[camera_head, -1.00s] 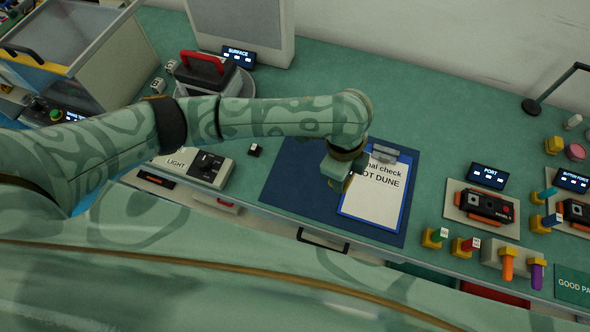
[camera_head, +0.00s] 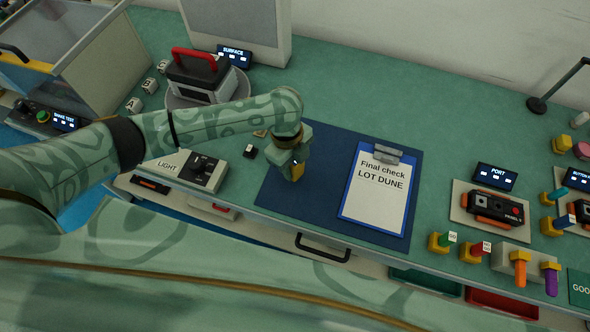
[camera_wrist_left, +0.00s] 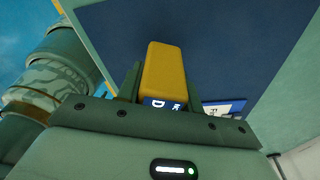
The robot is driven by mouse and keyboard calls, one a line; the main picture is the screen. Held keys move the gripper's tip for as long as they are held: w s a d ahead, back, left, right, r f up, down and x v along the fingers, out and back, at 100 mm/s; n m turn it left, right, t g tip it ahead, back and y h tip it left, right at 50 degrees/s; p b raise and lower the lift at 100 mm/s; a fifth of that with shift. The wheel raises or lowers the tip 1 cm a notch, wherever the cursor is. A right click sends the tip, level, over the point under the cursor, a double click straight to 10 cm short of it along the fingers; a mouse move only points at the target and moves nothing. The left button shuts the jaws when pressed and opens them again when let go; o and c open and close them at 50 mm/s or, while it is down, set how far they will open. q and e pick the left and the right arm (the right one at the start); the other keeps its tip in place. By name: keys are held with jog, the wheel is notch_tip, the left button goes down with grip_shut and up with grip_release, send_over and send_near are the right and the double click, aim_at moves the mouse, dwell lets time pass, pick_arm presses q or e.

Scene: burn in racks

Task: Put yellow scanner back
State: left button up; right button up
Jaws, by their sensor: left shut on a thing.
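The yellow scanner (camera_wrist_left: 165,72) is between the fingers of my left gripper (camera_wrist_left: 150,85), which is shut on it in the left wrist view. Whether the scanner touches the mat cannot be told. My right gripper is not in view.
A clipboard (camera_head: 378,198) lies on the mat to the right. The LIGHT box (camera_head: 202,170) and a small black cube (camera_head: 250,152) are left of the mat. A red-handled device (camera_head: 200,75) stands behind. Panels and colored plugs are at right.

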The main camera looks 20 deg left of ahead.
pick_arm(q)
notch_tip(320, 180, down, 3)
jog(key=shift+r, duration=0.2)
jog(key=shift+d, duration=0.1)
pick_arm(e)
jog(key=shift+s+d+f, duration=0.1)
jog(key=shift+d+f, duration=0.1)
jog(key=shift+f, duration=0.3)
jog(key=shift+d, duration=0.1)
pick_arm(q)
jog(key=o, duration=1.1)
jog(key=r+p, duration=0.1)
jog(key=r, duration=0.3)
jog(key=a+r+p, duration=0.1)
jog(key=r, duration=0.3)
jog(key=r+p, duration=0.2)
jog(key=r, duration=0.2)
jog(key=shift+w+a, duration=0.35)
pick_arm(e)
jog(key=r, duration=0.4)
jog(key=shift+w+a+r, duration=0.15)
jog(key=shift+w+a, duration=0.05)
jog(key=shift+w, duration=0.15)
